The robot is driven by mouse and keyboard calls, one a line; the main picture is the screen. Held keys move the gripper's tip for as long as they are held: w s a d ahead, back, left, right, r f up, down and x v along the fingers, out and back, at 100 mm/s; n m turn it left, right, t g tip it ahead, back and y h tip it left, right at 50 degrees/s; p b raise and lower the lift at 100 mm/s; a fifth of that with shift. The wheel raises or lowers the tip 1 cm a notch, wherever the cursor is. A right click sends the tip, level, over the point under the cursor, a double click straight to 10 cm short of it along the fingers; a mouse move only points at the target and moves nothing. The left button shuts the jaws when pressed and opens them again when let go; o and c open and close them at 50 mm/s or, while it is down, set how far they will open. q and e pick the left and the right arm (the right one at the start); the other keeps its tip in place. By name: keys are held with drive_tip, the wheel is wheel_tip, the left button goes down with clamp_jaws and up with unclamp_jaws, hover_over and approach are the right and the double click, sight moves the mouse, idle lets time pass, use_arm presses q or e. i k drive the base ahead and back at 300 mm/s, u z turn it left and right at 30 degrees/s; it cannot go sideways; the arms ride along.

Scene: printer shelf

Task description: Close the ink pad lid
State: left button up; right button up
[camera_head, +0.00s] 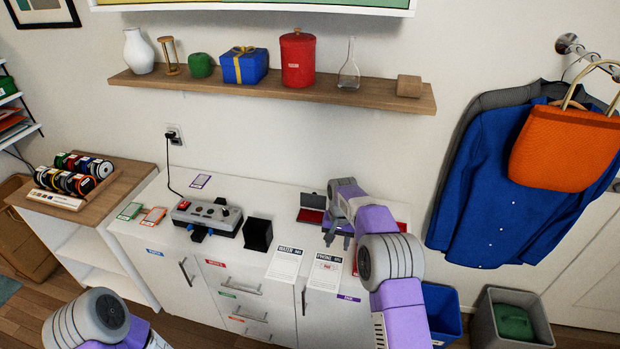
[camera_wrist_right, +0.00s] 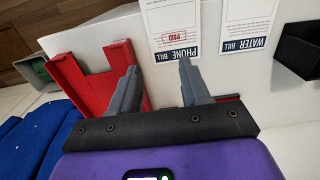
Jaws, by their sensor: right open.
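The ink pad (camera_head: 310,216) lies on the white cabinet top in the head view, with its red pad showing and its dark lid (camera_head: 313,200) standing open at the back. My right gripper (camera_head: 338,240) is open and empty, beside the ink pad on its right and pointing down toward the front of the cabinet. In the right wrist view the two grey fingers (camera_wrist_right: 158,66) are spread apart. A thin red and dark edge beside the right finger there may be part of the ink pad; most of it is hidden. My left arm shows at the lower left, but its gripper is out of frame.
A phone bill (camera_head: 324,272) and a water bill (camera_head: 286,263) lie at the cabinet's front edge. A black cup (camera_head: 258,235) and a grey device (camera_head: 207,217) stand to the left. A red holder (camera_wrist_right: 98,78) is close to my right gripper. A wooden shelf (camera_head: 270,87) hangs above.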

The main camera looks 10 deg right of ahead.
sight(314, 200)
drive_tip(key=i, duration=1.05)
